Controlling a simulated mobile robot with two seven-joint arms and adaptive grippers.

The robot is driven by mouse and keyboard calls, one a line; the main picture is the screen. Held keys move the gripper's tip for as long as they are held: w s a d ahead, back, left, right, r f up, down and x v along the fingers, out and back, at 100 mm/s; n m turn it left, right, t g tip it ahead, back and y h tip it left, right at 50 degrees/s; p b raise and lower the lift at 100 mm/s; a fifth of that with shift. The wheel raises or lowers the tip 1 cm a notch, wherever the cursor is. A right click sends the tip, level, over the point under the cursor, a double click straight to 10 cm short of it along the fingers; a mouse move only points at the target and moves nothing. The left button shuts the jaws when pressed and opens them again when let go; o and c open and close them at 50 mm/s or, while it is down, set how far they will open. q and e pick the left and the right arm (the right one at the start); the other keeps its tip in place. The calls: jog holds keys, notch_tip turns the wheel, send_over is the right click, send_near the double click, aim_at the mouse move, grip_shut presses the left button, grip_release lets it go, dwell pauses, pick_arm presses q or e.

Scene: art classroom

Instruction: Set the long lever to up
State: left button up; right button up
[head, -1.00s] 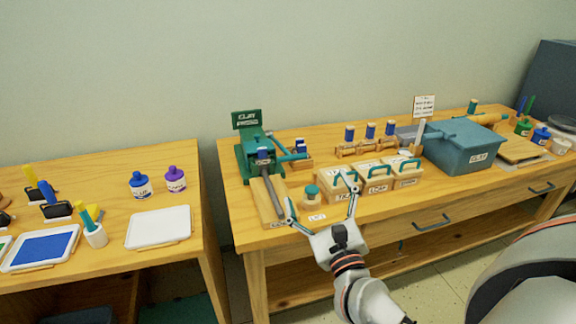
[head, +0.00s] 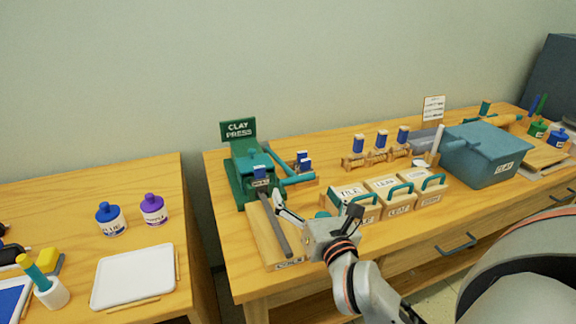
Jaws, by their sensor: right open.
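The green clay press (head: 245,172) stands at the left end of the right table. My right gripper (head: 316,205) is open and empty, just right of the grey lever. Its left finger is close beside the lever; I cannot tell whether they touch. My left gripper is not in view.
Labelled wooden boxes with teal handles (head: 382,194) stand right of my gripper, partly behind it. Blue-topped stamps on a rack (head: 378,155) stand behind them. A blue lidded clay bin (head: 487,155) is farther right. A gap separates the left table (head: 60,210).

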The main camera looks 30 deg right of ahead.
aim_at(295, 174)
jog(key=shift+w+d+r, duration=0.1)
jog(key=shift+w+r, duration=0.1)
jog(key=shift+w, duration=0.2)
jog(key=x, duration=0.6)
jog(key=shift+w+d+f, duration=0.1)
jog(key=shift+w+f, duration=0.05)
jog(key=shift+w, duration=0.15)
